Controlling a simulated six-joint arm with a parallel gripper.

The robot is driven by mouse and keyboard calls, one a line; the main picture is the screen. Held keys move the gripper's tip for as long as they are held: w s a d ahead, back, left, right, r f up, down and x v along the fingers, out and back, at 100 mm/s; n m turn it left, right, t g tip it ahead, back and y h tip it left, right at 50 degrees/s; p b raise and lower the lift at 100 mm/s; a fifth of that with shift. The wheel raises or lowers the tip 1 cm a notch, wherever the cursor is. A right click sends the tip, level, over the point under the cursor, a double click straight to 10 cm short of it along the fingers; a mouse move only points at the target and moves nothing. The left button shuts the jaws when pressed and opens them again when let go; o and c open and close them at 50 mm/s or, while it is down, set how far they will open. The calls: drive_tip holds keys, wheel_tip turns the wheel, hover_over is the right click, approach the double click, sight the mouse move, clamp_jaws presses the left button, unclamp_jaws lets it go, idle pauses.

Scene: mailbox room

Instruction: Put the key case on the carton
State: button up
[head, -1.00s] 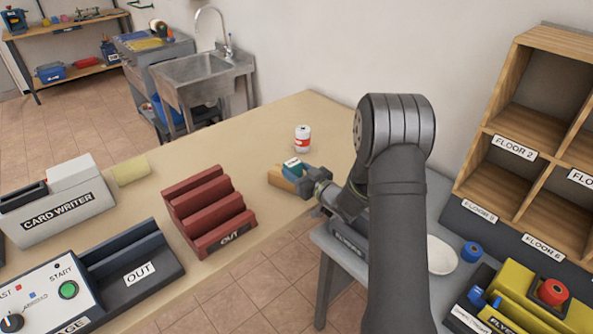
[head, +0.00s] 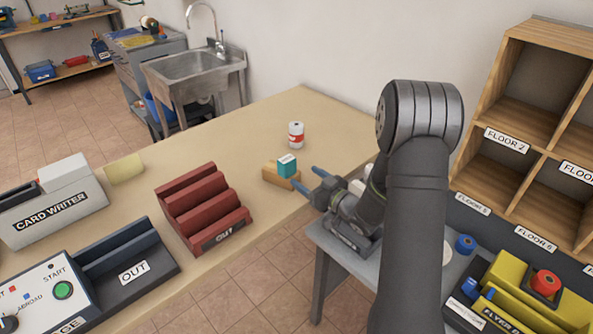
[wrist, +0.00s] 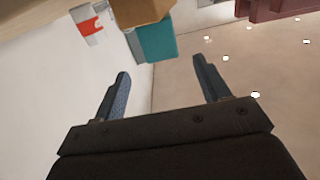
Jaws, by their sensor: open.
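The key case appears to be the small teal box with a white label (head: 287,166). It appears to rest on top of the tan carton (head: 270,171) near the table's right-hand edge. In the wrist view the teal box (wrist: 157,40) touches the brown carton (wrist: 140,11), ahead of the fingers. My gripper (head: 309,179) is just right of the pair, its blue fingers spread. In the wrist view my gripper (wrist: 160,68) is open, with nothing between the fingers and a gap to the teal box.
A white and red can (head: 296,135) stands behind the carton. A red stepped rack (head: 203,208) is to the left. A grey stand (head: 330,250) lies below my arm, with a blue roll (head: 465,244) and wooden pigeonholes (head: 520,150) at right. The far table corner is clear.

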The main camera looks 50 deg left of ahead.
sight(290, 161)
drive_tip(key=d, duration=0.4)
drive_tip(key=shift+a, duration=0.1)
drive_tip(key=a, duration=1.2)
drive_tip(key=shift+a, duration=0.1)
wheel_tip(290, 161, up, 2)
drive_tip(key=shift+r, duration=0.9)
drive_tip(key=shift+f, duration=0.1)
